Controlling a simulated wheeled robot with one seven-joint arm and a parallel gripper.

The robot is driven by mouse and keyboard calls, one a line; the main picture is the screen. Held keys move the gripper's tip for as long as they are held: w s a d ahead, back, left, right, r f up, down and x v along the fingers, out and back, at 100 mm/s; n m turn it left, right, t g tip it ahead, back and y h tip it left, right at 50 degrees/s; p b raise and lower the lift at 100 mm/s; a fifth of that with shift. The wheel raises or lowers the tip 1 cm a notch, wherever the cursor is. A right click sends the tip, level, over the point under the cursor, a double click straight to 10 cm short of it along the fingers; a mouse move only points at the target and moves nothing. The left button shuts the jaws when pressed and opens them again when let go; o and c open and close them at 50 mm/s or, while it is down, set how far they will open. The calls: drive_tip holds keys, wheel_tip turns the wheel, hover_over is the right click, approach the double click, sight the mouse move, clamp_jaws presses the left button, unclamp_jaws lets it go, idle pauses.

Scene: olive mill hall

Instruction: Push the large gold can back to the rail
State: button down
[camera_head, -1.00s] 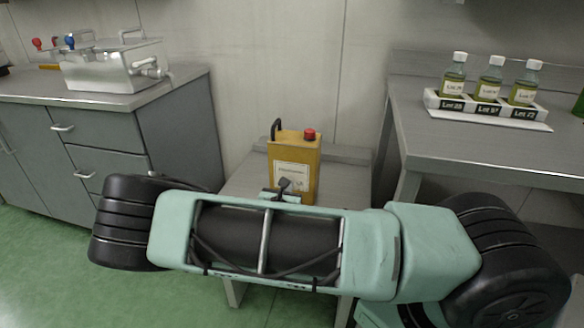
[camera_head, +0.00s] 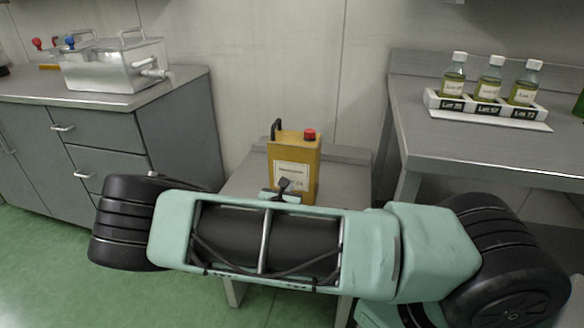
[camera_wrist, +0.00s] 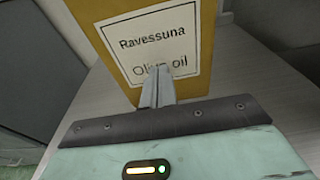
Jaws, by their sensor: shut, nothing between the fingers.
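The large gold can (camera_head: 295,152) stands upright on a low grey table (camera_head: 348,183), with a red cap, a dark handle and a white label. A rail (camera_head: 345,152) runs along the table's back edge, behind the can. In the wrist view the can's labelled face (camera_wrist: 185,20) fills the top, reading "Ravessuna Olive oil". My gripper (camera_wrist: 160,73) is shut and empty, its fingertips in front of the lower label, touching or very close; I cannot tell which. In the head view my arm hides the can's base front and most of the fingers.
A metal tank (camera_head: 115,66) stands on the grey cabinet (camera_head: 180,135) at left. At right a higher table (camera_head: 480,142) holds a rack (camera_head: 487,107) with 3 labelled bottles. Bare tabletop shows on both sides of the can.

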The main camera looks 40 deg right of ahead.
sight(294, 173)
drive_tip(key=shift+r+p+x, duration=0.2)
drive_tip(key=shift+p+x, duration=0.2)
drive_tip(key=shift+x, duration=1)
drive_tip(key=shift+r+p+x, duration=0.25)
drive_tip(key=shift+p+x, duration=0.15)
drive_tip(key=shift+x, duration=1.05)
drive_tip(key=shift+r+p+x, duration=0.2)
drive_tip(key=shift+p+x, duration=0.2)
drive_tip(key=shift+x, duration=1)
drive_tip(key=shift+s+a+r+p, duration=0.1)
drive_tip(key=shift+s+a+p, duration=0.15)
drive_tip(key=shift+p, duration=0.1)
drive_tip(key=shift+f+p+v, duration=0.25)
drive_tip(key=shift+p+v, duration=0.45)
drive_tip(key=shift+v, duration=0.85)
drive_tip(key=shift+f+p+v, duration=0.2)
drive_tip(key=shift+p+v, duration=0.5)
drive_tip(key=shift+v, duration=0.85)
drive_tip(key=shift+f, duration=0.1)
drive_tip(key=shift+a, duration=0.1)
